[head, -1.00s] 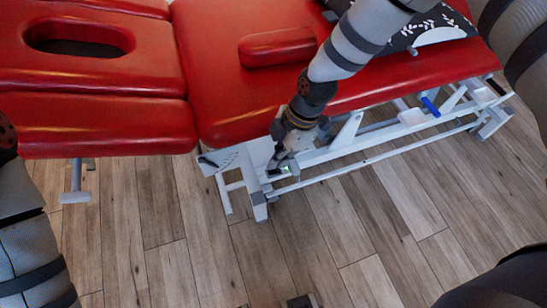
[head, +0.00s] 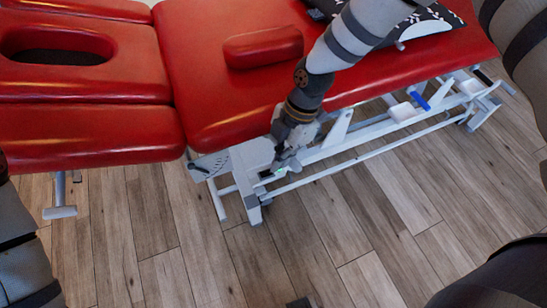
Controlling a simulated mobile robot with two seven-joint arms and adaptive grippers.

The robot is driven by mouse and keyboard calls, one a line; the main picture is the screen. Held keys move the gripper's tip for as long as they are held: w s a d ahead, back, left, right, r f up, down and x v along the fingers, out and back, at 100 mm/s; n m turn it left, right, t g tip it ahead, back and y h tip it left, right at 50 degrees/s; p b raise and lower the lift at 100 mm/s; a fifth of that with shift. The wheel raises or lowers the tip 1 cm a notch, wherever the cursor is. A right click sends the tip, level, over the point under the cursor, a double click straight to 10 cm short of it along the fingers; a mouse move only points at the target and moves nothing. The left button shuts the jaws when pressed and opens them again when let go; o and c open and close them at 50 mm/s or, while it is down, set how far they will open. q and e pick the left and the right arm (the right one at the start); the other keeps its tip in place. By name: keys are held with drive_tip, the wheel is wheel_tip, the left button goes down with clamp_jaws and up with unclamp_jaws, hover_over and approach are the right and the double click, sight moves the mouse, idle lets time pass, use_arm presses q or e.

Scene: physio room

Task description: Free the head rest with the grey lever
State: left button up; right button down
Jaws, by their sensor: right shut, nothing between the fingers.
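The red padded head rest (head: 110,88), with a dark oval face hole, is at the left of the head view and looks roughly level with the rest of the couch. A grey lever with a crossbar end (head: 60,206) hangs below its near edge. My right gripper (head: 279,172) is shut and empty beside the white couch frame, well to the right of the lever. My left arm shows only at the left edge; its gripper is out of view.
The red couch top (head: 210,95) carries a small red bolster (head: 263,47) and a dark patterned pillow (head: 430,25). A blue-handled lever (head: 418,98) is on the white frame (head: 240,165).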

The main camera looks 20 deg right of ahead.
drive_tip(key=shift+w+d, duration=0.15)
drive_tip(key=shift+d, duration=1.4)
